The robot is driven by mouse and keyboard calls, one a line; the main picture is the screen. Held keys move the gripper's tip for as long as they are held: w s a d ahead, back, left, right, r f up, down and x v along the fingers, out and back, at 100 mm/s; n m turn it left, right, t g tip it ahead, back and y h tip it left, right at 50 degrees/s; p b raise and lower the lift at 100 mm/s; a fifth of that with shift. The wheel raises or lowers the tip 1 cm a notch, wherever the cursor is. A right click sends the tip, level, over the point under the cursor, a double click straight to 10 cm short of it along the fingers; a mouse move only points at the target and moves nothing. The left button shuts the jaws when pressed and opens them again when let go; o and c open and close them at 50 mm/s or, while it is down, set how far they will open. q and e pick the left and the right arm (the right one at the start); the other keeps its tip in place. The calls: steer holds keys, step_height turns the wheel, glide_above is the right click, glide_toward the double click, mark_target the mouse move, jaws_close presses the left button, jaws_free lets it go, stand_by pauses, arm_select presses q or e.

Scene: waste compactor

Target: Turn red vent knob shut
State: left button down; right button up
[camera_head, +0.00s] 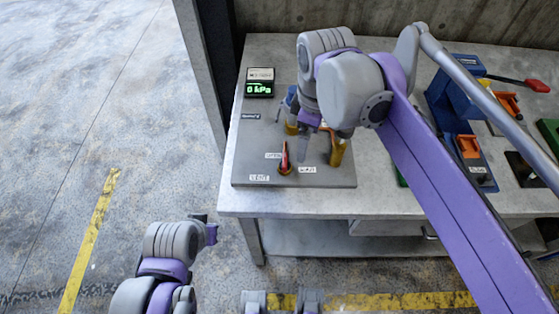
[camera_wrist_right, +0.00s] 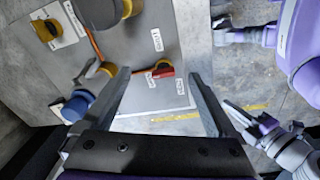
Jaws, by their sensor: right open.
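The red vent knob (camera_head: 285,158) stands upright on a grey panel (camera_head: 250,140) on the workbench. Its narrow red handle points away from me in the head view, with small white labels beside it. In the right wrist view the knob (camera_wrist_right: 162,72) shows between the fingertips of my right gripper (camera_wrist_right: 160,75), with clear space on both sides. My right gripper (camera_head: 316,148) is open and low over the panel, just right of the knob. My left gripper (camera_head: 208,228) is away from the bench at lower left; its finger gap is unclear.
A gauge (camera_head: 260,88) at the panel's back left reads 0 kPa in green. Yellow fittings and a blue part (camera_wrist_right: 77,106) stand close behind the knob. Blue, orange and red-handled items (camera_head: 535,86) fill the bench's right side. The floor at left is clear.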

mark_target(285, 160)
steer(key=w+a+r+n+g+b, duration=0.1)
steer(key=a+n, duration=0.3)
steer(key=a, duration=0.1)
arm_select(q)
steer(key=f, duration=0.1)
steer(key=s+f+b, duration=0.1)
steer(key=shift+s+f, duration=0.1)
steer(key=shift+f, duration=0.25)
arm_select(e)
step_height(285, 160, down, 10)
steer(key=shift+w+d+f, duration=0.15)
steer(key=shift+f, duration=0.1)
steer(key=c, duration=1.4)
